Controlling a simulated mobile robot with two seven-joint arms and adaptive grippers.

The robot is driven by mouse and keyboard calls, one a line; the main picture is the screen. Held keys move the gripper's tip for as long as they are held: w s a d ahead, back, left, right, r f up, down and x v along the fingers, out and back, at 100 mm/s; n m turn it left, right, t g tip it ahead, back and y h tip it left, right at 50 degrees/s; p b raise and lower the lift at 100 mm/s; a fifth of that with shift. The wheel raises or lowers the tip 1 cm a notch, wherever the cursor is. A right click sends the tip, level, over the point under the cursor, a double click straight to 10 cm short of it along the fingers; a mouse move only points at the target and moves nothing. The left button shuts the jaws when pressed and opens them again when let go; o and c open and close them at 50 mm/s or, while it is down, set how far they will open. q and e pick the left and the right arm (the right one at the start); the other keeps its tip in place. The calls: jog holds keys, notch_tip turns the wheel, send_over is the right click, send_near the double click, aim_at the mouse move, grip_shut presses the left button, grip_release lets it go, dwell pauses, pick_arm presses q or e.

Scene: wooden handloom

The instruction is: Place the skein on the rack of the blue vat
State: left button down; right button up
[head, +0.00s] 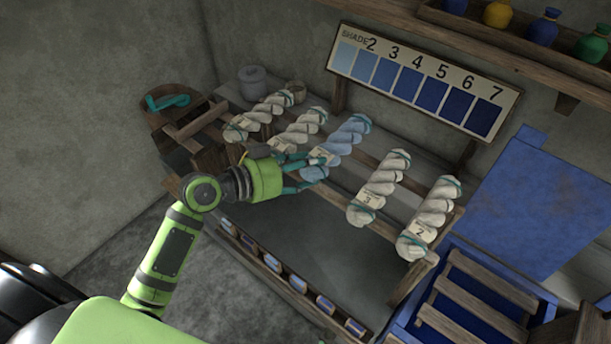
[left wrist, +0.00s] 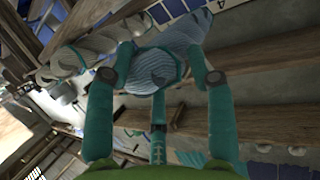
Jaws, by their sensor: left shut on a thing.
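The pale blue skein (head: 345,140) lies across the wooden slatted rack in the middle of the head view. It also shows between the fingers in the left wrist view (left wrist: 158,68). My left gripper (head: 312,172) has its teal fingers closed around the near end of this skein. The skein still appears to lie along the slats; any gap beneath is hidden. The blue vat (head: 402,325) stands at the lower right, with a rack of wooden slats (head: 480,280) across its top. No skein shows on the visible part of that rack. My right gripper is not in view.
White skeins lie on both sides of the blue one, including one tagged 3 (head: 378,188) and one tagged 2 (head: 430,218). A numbered shade board (head: 425,80) stands behind. A shelf with dye jars (head: 498,14) is above. A blue panel (head: 540,205) rises behind the vat.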

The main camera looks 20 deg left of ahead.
pick_arm(q)
notch_tip(320, 180, down, 3)
jog(key=shift+a+f+p, duration=0.1)
jog(key=shift+p, duration=0.35)
jog(key=shift+f, duration=0.45)
jog(key=shift+c, duration=2.2)
grip_release()
jog(key=b+v, duration=0.4)
jog(key=v, duration=0.8)
